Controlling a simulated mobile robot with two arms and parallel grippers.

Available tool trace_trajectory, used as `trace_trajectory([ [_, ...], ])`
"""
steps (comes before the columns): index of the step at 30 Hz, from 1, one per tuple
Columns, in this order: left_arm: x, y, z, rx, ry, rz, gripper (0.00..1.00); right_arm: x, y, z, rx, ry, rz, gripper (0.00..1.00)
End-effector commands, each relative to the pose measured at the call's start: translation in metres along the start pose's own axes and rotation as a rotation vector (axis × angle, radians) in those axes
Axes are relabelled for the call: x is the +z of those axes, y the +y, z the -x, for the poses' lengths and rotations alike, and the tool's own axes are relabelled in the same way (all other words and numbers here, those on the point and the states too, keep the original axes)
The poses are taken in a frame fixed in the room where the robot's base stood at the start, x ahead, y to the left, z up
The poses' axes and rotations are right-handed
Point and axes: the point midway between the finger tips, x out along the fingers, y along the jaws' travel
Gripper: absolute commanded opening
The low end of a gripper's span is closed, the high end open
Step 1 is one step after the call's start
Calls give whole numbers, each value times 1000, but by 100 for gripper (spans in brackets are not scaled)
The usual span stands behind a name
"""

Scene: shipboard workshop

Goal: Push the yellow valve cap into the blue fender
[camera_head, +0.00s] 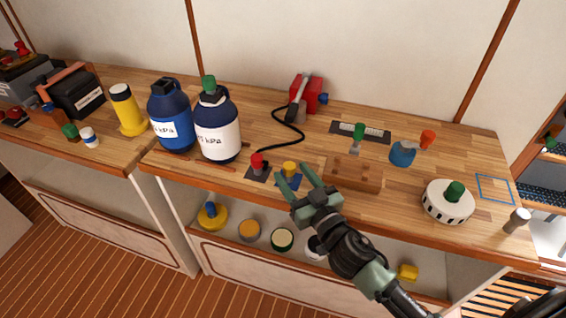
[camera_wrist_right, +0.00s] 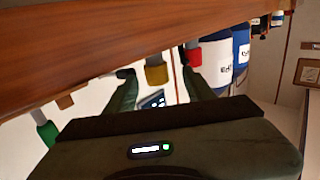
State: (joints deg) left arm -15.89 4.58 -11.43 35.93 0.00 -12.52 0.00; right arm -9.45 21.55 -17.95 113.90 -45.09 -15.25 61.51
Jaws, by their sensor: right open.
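The yellow valve cap (camera_head: 290,167) stands upright over a small dark blue square (camera_head: 296,181) near the workbench's front edge. My right gripper (camera_head: 294,173) is open, with its two fingertips around or just in front of the cap. Contact cannot be told. In the right wrist view the yellow cap (camera_wrist_right: 157,74) shows between the open fingers (camera_wrist_right: 160,78). The blue fender (camera_head: 170,118) stands upright to the left, a labelled bottle shape with a dark top; its opening is not clear. My left gripper is not in view.
A white fender (camera_head: 218,133) with a green cap stands right beside the blue one. A red cap (camera_head: 257,161) stands left of the yellow cap. A wooden block (camera_head: 353,176) is to its right. A red device (camera_head: 310,92) with a black hose stands behind.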

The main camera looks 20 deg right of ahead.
Motion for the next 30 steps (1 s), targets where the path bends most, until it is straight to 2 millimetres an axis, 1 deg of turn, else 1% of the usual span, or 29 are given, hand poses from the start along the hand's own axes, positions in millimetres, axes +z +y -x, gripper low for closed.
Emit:
trace_trajectory([
  [1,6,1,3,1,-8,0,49,-2,0,-7,1,2,1,54],
  [6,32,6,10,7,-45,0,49,-2,2,-27,1,1,3,54],
  [9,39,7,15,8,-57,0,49,-2,4,-43,1,0,3,54],
  [12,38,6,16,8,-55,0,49,-1,4,-57,2,1,1,54],
  [15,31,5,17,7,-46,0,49,0,4,-66,1,-1,0,54],
  [20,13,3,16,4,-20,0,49,1,4,-68,0,-1,0,54],
  [23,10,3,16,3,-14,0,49,1,4,-68,0,-1,0,54],
  [26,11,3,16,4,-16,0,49,1,4,-68,0,-1,0,29],
  [27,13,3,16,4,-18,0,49,1,4,-68,1,-1,0,17],
  [29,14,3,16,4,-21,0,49,1,4,-68,1,-1,0,1],
  [30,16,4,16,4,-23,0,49,1,4,-68,1,-1,0,0],
])
